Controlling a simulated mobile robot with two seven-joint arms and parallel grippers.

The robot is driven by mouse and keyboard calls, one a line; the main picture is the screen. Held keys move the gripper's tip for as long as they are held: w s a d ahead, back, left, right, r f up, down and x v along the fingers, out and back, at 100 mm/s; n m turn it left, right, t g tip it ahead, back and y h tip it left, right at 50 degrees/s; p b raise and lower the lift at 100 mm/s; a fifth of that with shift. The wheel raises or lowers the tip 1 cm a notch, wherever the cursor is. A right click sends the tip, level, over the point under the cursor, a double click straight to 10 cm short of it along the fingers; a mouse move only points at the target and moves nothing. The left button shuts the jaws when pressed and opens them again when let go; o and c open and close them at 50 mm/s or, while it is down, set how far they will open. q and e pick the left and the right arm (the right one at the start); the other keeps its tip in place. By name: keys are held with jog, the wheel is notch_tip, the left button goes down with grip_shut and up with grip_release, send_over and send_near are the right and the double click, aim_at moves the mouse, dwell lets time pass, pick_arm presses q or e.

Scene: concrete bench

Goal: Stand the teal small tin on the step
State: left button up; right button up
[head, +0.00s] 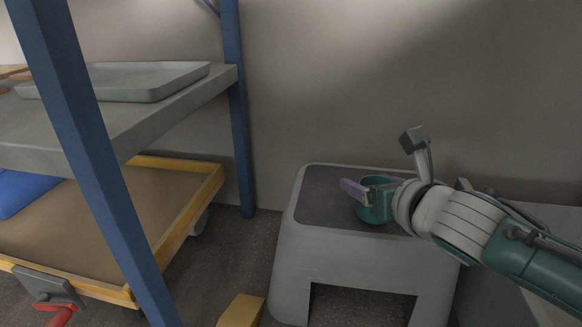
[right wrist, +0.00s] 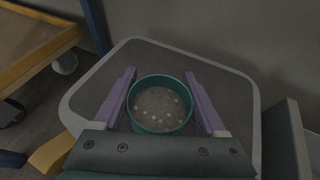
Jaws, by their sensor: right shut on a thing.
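The teal small tin (head: 371,212) is upright at the grey step (head: 335,254), over its dark top. My right gripper (head: 358,193) comes in from the right and is shut on the tin. In the right wrist view the tin (right wrist: 161,127) sits between the two purple fingers (right wrist: 160,75), one on each side. Its open mouth shows a grey inside with several pale specks. I cannot tell whether its base touches the dark step top (right wrist: 160,58). The far finger is mostly hidden in the head view. My left gripper is not in view.
A blue-posted shelf (head: 150,118) with a grey tray (head: 150,92) stands at the left, above a yellow-rimmed cart (head: 140,215). A yellow block (head: 240,311) is on the floor left of the step. The wall is close behind. The step top left of the tin is clear.

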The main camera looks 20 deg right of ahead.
jog(key=shift+f, duration=0.55)
jog(key=o, duration=1.5)
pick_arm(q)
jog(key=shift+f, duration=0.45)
